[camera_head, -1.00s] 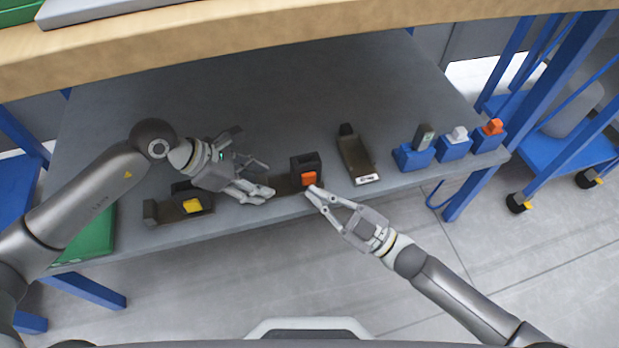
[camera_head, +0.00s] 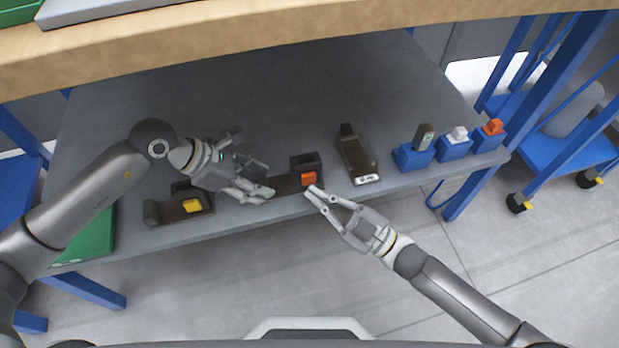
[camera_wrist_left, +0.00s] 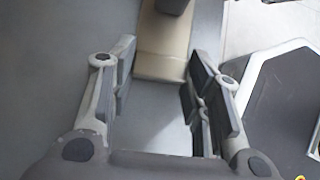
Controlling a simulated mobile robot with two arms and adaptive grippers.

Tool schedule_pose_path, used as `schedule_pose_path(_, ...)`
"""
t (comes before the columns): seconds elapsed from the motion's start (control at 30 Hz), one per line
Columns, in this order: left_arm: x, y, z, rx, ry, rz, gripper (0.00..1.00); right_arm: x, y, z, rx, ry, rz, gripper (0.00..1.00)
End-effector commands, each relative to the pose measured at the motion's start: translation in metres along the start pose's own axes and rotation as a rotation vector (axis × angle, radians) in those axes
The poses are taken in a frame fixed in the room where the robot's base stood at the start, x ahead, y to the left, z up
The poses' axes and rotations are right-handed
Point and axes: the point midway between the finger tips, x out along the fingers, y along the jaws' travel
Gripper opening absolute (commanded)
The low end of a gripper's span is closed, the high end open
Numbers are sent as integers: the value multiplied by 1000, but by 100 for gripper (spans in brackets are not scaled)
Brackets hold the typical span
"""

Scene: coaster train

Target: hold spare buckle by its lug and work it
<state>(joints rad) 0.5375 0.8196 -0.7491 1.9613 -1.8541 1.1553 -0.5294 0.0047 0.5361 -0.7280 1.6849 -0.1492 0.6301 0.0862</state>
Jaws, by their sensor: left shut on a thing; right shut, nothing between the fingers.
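The buckle between my grippers has a dark body (camera_head: 305,162) with an orange button (camera_head: 309,179) and a flat brown lug (camera_head: 285,185) reaching left. It lies near the shelf's front edge. My left gripper (camera_head: 268,181) is shut on the lug from the left. In the left wrist view its fingers (camera_wrist_left: 163,65) stand either side of the tan lug (camera_wrist_left: 161,40), with the dark body (camera_wrist_left: 172,6) at the top edge. My right gripper (camera_head: 313,190) is shut and empty, its tips at the button's front edge; contact is unclear.
Another brown buckle (camera_head: 357,158) lies right of the orange one. Several blue blocks (camera_head: 453,148) stand at right.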

Motion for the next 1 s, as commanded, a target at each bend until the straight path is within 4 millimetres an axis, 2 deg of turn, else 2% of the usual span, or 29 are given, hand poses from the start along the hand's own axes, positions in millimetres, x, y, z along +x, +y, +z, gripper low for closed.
schedule_pose_path(1.0, 1, 0, -1, -1, 1, -1, 0, 7, 5, 5, 0, 0, 0, 0)
